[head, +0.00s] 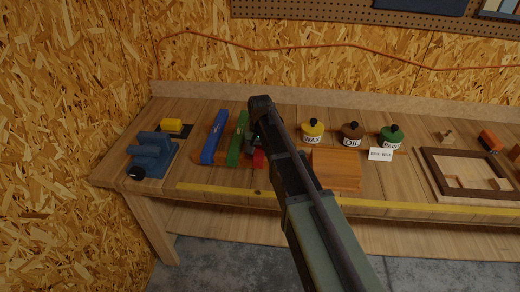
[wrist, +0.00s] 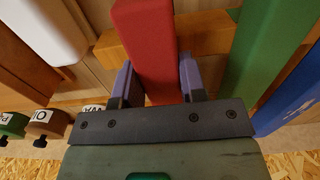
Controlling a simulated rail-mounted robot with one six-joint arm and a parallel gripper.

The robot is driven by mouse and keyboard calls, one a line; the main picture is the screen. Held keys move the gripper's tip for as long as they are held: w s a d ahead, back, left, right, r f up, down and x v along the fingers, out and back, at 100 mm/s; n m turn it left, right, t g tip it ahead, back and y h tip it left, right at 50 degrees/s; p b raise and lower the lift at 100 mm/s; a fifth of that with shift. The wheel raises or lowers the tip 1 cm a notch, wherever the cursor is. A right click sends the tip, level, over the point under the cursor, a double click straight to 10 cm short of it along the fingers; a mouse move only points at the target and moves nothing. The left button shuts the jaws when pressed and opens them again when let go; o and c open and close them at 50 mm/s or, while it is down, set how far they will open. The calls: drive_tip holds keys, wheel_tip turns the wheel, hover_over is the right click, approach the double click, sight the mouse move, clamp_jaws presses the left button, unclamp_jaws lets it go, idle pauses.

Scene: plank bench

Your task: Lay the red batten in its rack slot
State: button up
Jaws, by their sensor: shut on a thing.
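The red batten (wrist: 148,45) is held between the two fingers of my gripper (wrist: 156,80) in the wrist view. In the head view only a small red end of the batten (head: 259,159) shows; my arm hides the rest. The orange-brown wooden rack (wrist: 205,33) runs crosswise beneath the red batten. I cannot tell whether the batten touches the rack or hangs just above it. A green batten (head: 238,139) and a blue batten (head: 214,137) lie side by side on the rack, left of the red one in the head view.
A blue vice (head: 152,155) and a yellow block (head: 172,125) stand at the left. Jars of wax (head: 312,131), oil (head: 351,134) and paint (head: 391,136) stand behind a wooden block (head: 336,168) and a white card (head: 380,154). A framed tray (head: 430,175) lies at the right.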

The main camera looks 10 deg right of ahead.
drive_tip(key=o, duration=1.1)
wheel_tip(320, 180, up, 11)
drive_tip(key=p, duration=1)
drive_tip(key=shift+f+p, duration=0.15)
drive_tip(key=shift+p, duration=0.25)
drive_tip(key=s+d+f+n+b, duration=0.1)
drive_tip(key=s, duration=0.6)
drive_tip(key=s+d+f+n+b, duration=0.1)
drive_tip(key=s, duration=0.7)
drive_tip(key=s+f+n+b, duration=0.1)
drive_tip(key=s+f+b, duration=0.1)
drive_tip(key=s, duration=0.5)
drive_tip(key=shift+s+d+n, duration=0.3)
drive_tip(key=shift+s+d, duration=0.1)
